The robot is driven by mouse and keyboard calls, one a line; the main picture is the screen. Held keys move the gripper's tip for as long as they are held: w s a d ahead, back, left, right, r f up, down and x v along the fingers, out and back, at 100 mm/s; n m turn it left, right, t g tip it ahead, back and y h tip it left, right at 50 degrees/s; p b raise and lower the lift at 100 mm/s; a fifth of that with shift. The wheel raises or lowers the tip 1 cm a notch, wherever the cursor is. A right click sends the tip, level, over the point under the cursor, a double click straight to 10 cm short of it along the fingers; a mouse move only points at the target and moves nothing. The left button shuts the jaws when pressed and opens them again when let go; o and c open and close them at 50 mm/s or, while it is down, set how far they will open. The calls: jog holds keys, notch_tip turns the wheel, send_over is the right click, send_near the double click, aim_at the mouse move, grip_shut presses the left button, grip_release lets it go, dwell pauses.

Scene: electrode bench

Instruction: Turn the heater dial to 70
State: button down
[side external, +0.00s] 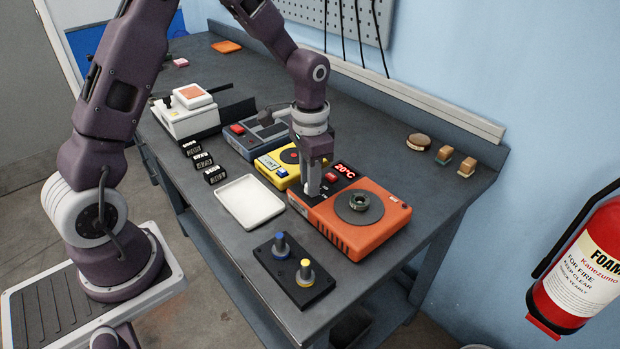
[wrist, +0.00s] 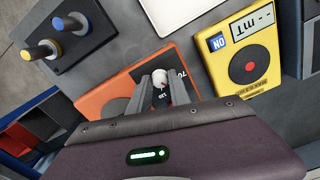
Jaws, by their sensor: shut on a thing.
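The orange heater (side external: 366,229) sits on the bench with a round dark plate on top. Its red display (side external: 345,169) reads 20°C. My gripper (side external: 312,190) points down over the heater's dark control panel. In the wrist view the heater (wrist: 108,101) is partly hidden behind my gripper. There my gripper (wrist: 161,88) has its two fingers on either side of the white dial (wrist: 159,78), shut on it. A "70" mark shows on the panel beside the dial. The dial's exact pointer position is too small to tell.
A yellow meter (side external: 280,166) stands close beside the heater. A white tray (side external: 249,202) and a black block with blue and yellow posts (side external: 294,275) lie in front. Several small items stand at the back right.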

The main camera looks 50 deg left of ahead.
jog(key=n, duration=0.6)
jog(key=shift+n, duration=0.4)
dwell(0.4)
jog(key=c, duration=1.2)
grip_release()
jog(key=shift+r, duration=0.15)
notch_tip(320, 180, up, 6)
jog(key=shift+r, duration=0.45)
